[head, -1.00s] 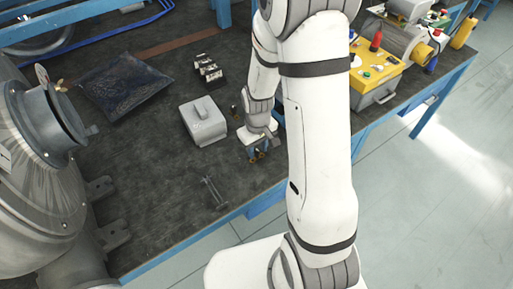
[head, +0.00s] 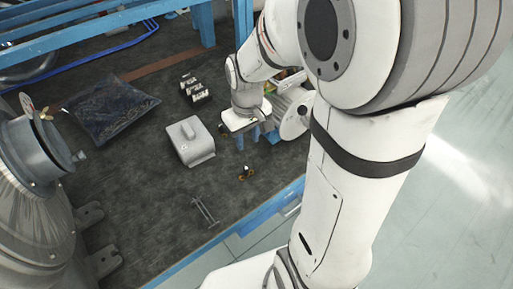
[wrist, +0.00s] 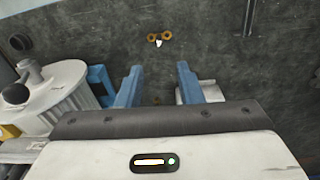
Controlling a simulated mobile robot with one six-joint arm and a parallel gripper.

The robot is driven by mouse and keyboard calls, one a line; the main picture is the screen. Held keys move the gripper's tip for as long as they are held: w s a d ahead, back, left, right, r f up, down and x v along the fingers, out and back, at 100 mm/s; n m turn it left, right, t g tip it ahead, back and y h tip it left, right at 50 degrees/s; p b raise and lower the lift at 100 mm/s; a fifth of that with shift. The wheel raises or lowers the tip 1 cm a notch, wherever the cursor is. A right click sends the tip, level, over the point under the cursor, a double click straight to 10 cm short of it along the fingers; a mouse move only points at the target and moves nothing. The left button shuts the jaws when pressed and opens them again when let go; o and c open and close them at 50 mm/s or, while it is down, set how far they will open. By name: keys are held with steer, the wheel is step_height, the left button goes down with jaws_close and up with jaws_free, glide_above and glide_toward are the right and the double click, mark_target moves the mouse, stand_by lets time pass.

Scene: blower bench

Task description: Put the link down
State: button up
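The link (head: 247,172), a small dark piece with brass-coloured ends, rests on the dark bench top (head: 150,200) in the head view. In the wrist view the link (wrist: 160,39) shows two brass rings and a bright spot, beyond the fingertips. My gripper (head: 247,138) is up and back from the link, apart from it. In the wrist view my gripper (wrist: 159,76) has its two blue fingers spread, with nothing between them.
A grey box with a handle (head: 190,141) stands left of the link. A thin two-bar metal part (head: 204,211) lies nearer the front edge. A large grey blower housing (head: 35,190) fills the left. Bench around the link is clear.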

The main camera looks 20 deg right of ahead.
steer(key=s+r+m+t, duration=0.2)
steer(key=s+r, duration=0.5)
steer(key=s, duration=0.4)
steer(key=shift+s+r+m, duration=0.25)
steer(key=shift+s+m, duration=0.05)
steer(key=shift+m, duration=0.1)
steer(key=shift+a, duration=0.1)
stand_by(0.3)
